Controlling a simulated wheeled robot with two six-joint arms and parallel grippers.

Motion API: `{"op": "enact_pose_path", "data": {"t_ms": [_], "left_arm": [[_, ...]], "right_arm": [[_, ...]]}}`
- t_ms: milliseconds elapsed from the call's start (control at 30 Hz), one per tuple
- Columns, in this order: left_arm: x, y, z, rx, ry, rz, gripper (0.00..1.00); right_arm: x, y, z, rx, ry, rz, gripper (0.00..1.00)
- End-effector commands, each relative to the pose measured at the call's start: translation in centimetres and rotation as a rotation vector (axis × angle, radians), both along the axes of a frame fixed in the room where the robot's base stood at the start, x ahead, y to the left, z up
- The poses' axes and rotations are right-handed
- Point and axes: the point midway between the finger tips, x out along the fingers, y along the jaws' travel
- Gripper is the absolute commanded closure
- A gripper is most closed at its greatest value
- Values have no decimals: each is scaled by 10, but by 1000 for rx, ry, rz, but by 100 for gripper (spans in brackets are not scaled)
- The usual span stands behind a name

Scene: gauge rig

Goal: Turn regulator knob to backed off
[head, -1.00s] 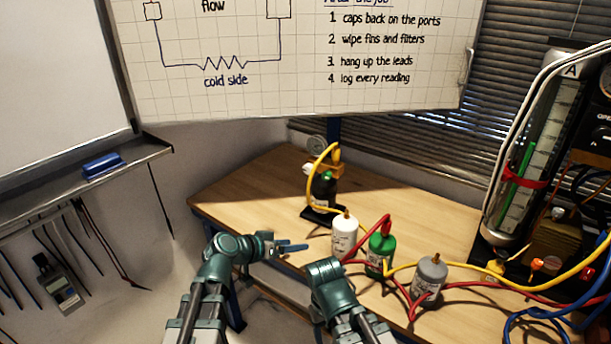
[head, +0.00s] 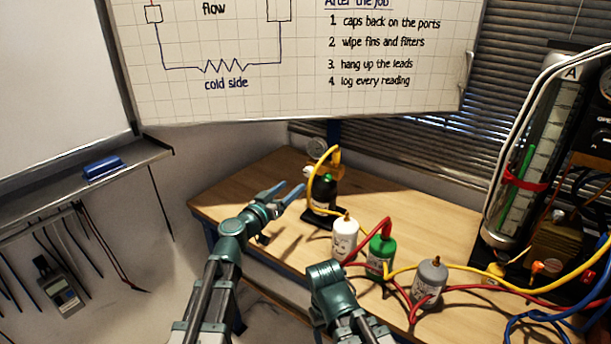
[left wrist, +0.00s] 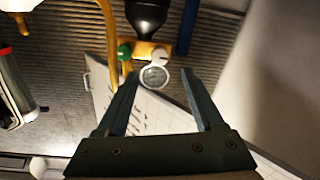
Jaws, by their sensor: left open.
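A black cylinder (head: 324,197) with a brass regulator (head: 333,160) on top stands at the back left of the table. A white knob (head: 307,172) shows on the regulator's left side, beside a round gauge (head: 317,147). In the left wrist view, the white knob (left wrist: 159,56) and a green knob (left wrist: 124,52) sit on the brass body (left wrist: 146,48), with the gauge (left wrist: 153,77) between my fingers in the picture. My left gripper (head: 291,189) is open and empty, just left of the cylinder and apart from the knob. Only a part of my right arm shows; its gripper is out of sight.
A white bottle (head: 345,238), a green bottle (head: 381,256) and a grey bottle (head: 429,283) stand in front on the table (head: 262,172). A yellow hose (head: 313,195) loops down by the cylinder. The table left of the cylinder is clear.

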Motion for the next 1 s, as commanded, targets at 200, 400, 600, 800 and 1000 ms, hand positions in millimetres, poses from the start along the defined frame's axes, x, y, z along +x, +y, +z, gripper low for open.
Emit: {"op": "enact_pose_path", "data": {"t_ms": [200,400,600,800,1000], "left_arm": [[42,-25,0,0,0,-3,31],[65,-40,0,0,0,-2,31],[75,-46,0,0,1,-1,31],[76,-47,0,0,1,-1,31],[75,-47,0,0,1,-1,44]], "right_arm": [[0,0,0,0,0,0,36],[0,0,0,0,0,0,36],[0,0,0,0,0,0,36],[0,0,0,0,0,0,36],[0,0,0,0,0,0,36]]}}
